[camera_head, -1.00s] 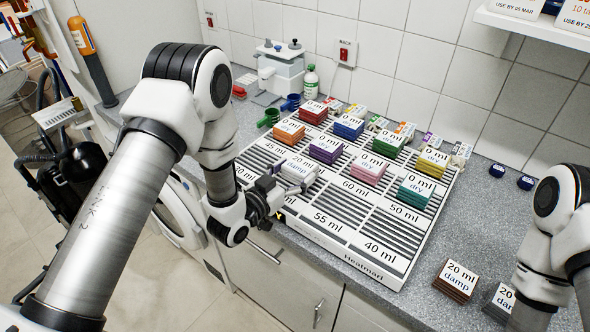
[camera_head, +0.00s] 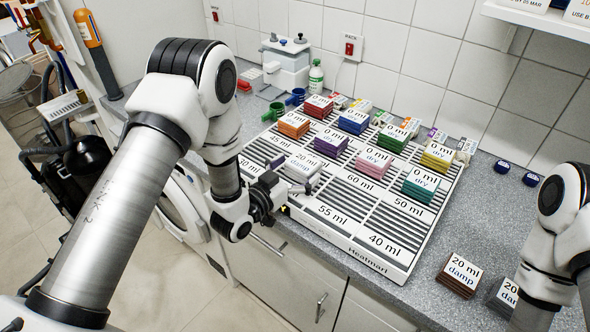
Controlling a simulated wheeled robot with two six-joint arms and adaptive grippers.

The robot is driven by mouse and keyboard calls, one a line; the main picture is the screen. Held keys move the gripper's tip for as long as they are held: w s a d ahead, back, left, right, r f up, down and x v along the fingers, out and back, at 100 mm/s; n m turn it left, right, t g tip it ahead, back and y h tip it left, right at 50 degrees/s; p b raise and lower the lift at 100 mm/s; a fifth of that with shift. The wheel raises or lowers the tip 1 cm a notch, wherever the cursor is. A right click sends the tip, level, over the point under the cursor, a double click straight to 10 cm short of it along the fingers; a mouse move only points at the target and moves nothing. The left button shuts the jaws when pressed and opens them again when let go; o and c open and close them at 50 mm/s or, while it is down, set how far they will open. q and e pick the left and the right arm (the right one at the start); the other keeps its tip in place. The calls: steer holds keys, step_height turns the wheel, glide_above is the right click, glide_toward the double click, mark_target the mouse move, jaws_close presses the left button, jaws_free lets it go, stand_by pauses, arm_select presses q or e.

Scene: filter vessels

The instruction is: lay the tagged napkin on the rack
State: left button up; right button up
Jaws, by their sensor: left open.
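The rack (camera_head: 372,262) is a white slatted tray with volume labels, on the counter. A pale napkin tagged "20 ml damp" (camera_head: 302,166) lies on its left part, in the row behind the front labels. My left gripper (camera_head: 300,192) is open at the rack's front left edge, just in front of this napkin; I cannot tell whether they touch. Other tagged napkins, marked dry, lie in rows on the rack, among them purple (camera_head: 331,143), pink (camera_head: 373,163) and teal (camera_head: 421,186). My right arm enters at the right; its gripper is not visible.
A brown "20 ml damp" napkin (camera_head: 459,275) and a dark grey one (camera_head: 503,295) lie on the counter right of the rack, close to my right arm. Small boxes, cups and a bottle (camera_head: 316,76) stand behind the rack. Bare counter (camera_head: 440,232) lies between rack and brown napkin.

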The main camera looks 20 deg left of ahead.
arm_select(q)
steer(key=shift+r+p, duration=0.7)
steer(key=shift+r, duration=0.05)
steer(key=shift+s+a+f+b, duration=0.25)
steer(key=shift+s+b, duration=0.1)
steer(key=shift+s, duration=0.15)
steer(key=shift+s+a+f+b, duration=0.1)
steer(key=shift+s+a+b, duration=0.1)
steer(key=shift+s+b, duration=0.25)
steer(key=b+v, duration=0.2)
steer(key=v, duration=0.7)
steer(key=s+f+n+g+y, duration=0.1)
steer(key=s+f+g+y, duration=0.1)
steer(key=s+f+g, duration=0.5)
steer(key=s+f+n+g+y, duration=0.1)
steer(key=s+f+g+y, duration=0.15)
steer(key=f, duration=0.95)
steer(key=s+a+f+n+g+y, duration=0.1)
steer(key=s+f+g, duration=0.2)
steer(key=s, duration=0.4)
steer(key=s+a+f+n+g+y, duration=0.1)
steer(key=s+a+f+g, duration=0.1)
steer(key=s, duration=0.6)
step_height(320, 180, down, 2)
steer(key=shift+s+f+n+g, duration=0.15)
steer(key=shift+s+n+g, duration=0.15)
steer(key=shift+g, duration=0.55)
